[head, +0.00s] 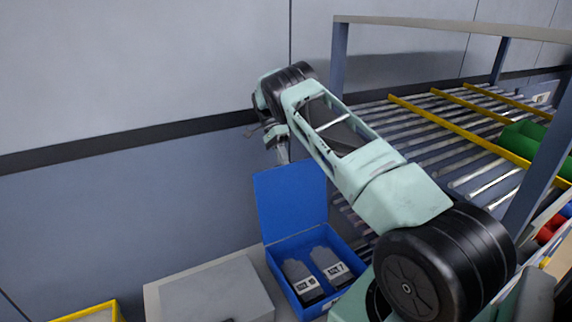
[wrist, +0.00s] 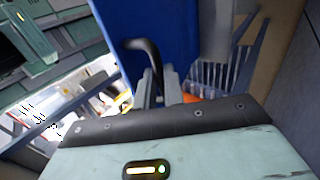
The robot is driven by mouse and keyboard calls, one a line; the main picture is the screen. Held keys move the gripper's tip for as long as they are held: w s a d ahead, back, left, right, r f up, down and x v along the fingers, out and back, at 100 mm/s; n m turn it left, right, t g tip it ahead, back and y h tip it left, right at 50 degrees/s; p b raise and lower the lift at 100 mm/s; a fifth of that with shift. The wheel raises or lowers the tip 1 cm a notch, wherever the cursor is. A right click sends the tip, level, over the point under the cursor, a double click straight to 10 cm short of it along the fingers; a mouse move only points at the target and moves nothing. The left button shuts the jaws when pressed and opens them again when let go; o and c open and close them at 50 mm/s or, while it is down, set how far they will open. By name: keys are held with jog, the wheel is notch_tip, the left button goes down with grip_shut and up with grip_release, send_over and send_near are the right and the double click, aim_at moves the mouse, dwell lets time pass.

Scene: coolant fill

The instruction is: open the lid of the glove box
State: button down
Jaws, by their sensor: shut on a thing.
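The glove box (head: 335,240) is blue and stands on a light bench. Its blue lid (head: 291,200) stands up nearly vertical at the back, so the box is open. Inside lie dark gloves (head: 318,268) with tags reading SIZE 10 and SIZE 7. My gripper (head: 283,154) is at the lid's top edge. In the wrist view my gripper (wrist: 160,88) is shut around a dark curved handle (wrist: 146,50) in front of the blue lid (wrist: 180,35). The exact contact is partly hidden.
A grey case (head: 215,292) stands on the bench left of the box. A yellow-rimmed bin (head: 92,314) is at the bottom left. A roller rack (head: 440,150) with yellow rails and a green bin (head: 522,140) is at the right. A wall is close behind.

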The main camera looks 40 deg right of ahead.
jog(key=shift+w+f, duration=0.25)
jog(key=shift+f, duration=0.35)
jog(key=shift+w+d+g, duration=0.1)
jog(key=shift+g, duration=0.2)
jog(key=c, duration=1.5)
grip_release()
jog(key=shift+r, duration=0.1)
jog(key=shift+r, duration=0.1)
notch_tip(320, 180, up, 10)
jog(key=p, duration=0.3)
